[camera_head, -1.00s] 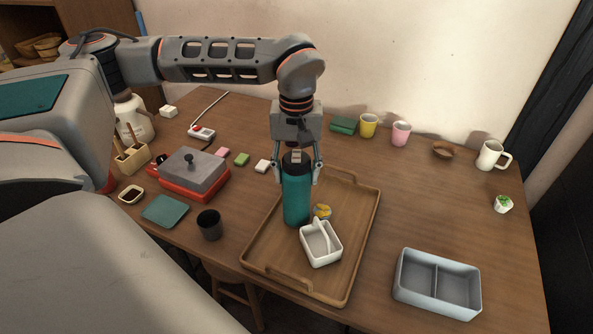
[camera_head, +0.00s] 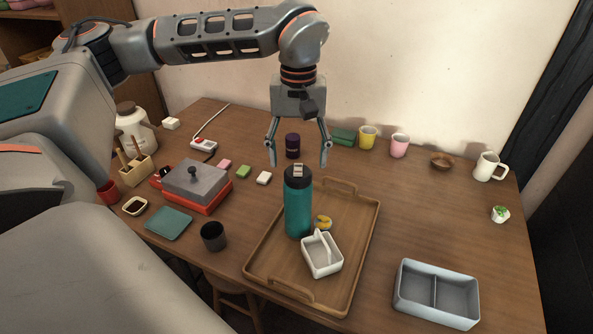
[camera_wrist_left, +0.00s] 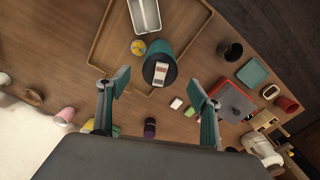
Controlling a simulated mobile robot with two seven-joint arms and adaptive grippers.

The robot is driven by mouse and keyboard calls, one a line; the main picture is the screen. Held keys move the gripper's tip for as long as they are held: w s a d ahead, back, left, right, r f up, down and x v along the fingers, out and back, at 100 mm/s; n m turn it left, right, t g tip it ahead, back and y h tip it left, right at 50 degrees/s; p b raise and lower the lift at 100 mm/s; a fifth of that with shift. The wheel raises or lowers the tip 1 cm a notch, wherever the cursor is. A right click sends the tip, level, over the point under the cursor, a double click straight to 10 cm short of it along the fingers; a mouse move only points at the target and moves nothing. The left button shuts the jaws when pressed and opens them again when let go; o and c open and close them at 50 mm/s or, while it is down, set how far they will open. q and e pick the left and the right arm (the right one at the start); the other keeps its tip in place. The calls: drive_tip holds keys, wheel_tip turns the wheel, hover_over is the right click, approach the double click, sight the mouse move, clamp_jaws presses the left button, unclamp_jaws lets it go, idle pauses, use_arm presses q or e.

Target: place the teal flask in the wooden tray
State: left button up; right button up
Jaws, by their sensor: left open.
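The teal flask (camera_head: 298,207) with a dark lid stands upright in the wooden tray (camera_head: 262,257), near its left side. In the left wrist view the flask (camera_wrist_left: 167,47) shows from above, its lid towards me. My left gripper (camera_head: 299,160) is open and empty, above and behind the flask lid and apart from it. In the left wrist view its two fingers (camera_wrist_left: 158,100) are spread wide, with the flask beyond them. My right gripper is not in view.
A white handled caddy (camera_head: 322,262) and a small yellow item (camera_head: 323,222) share the tray. A dark purple jar (camera_head: 292,141) stands behind it. A grey divided box (camera_head: 436,296) is at right, a black cup (camera_head: 213,238) at left. Cups line the back.

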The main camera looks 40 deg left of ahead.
use_arm(q)
wheel_tip(320, 180, up, 3)
drive_tip(key=shift+f, duration=0.15)
drive_tip(key=shift+r, duration=0.4)
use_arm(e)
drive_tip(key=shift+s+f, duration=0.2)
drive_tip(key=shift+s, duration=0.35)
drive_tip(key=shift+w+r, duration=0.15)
